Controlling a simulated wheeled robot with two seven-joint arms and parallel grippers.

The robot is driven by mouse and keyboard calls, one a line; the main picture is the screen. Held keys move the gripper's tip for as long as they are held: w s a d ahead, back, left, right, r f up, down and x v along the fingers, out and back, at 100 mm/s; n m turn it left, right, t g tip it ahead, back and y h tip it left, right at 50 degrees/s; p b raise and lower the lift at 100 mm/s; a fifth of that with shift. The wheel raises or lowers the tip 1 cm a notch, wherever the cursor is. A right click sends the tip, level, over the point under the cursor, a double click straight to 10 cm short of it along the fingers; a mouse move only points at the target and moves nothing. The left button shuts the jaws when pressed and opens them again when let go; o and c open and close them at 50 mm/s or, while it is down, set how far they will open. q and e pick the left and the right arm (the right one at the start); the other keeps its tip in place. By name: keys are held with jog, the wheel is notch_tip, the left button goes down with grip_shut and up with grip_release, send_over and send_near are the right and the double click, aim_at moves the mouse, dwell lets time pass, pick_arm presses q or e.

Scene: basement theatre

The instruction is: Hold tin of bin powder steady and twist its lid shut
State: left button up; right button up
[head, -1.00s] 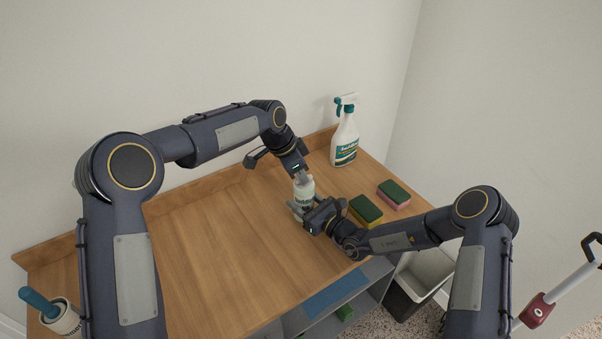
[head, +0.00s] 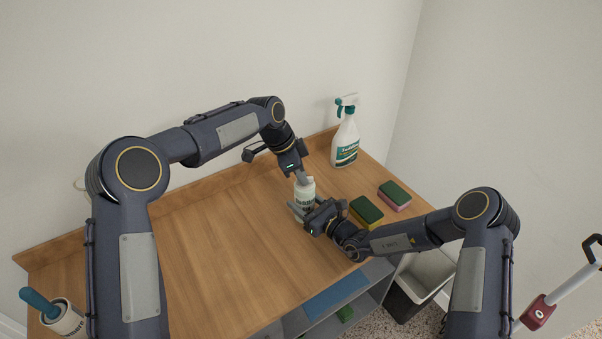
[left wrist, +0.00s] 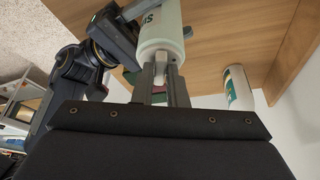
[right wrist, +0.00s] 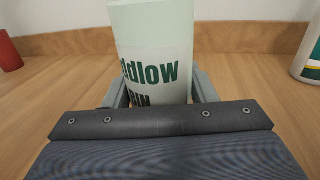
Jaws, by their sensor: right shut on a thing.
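The tin of bin powder (head: 306,188), white with dark green lettering, stands upright on the wooden desk top. It also shows in the right wrist view (right wrist: 155,65) and the left wrist view (left wrist: 160,28). My right gripper (head: 298,212) is shut around its body from the side, low down. My left gripper (head: 302,178) points down at the tin's top. In the left wrist view its fingers (left wrist: 162,88) sit close together with a narrow gap, at the tin's end. Whether they pinch the lid is unclear; the lid is largely hidden.
A spray bottle (head: 345,138) stands at the back right. Two sponges, yellow-green (head: 366,211) and pink-green (head: 394,195), lie right of the tin. A red object (right wrist: 9,53) shows in the right wrist view. The middle desk is clear.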

pick_arm(q)
jog(key=o, duration=0.4)
jog(key=v, duration=1.2)
pick_arm(e)
jog(key=o, duration=1.2)
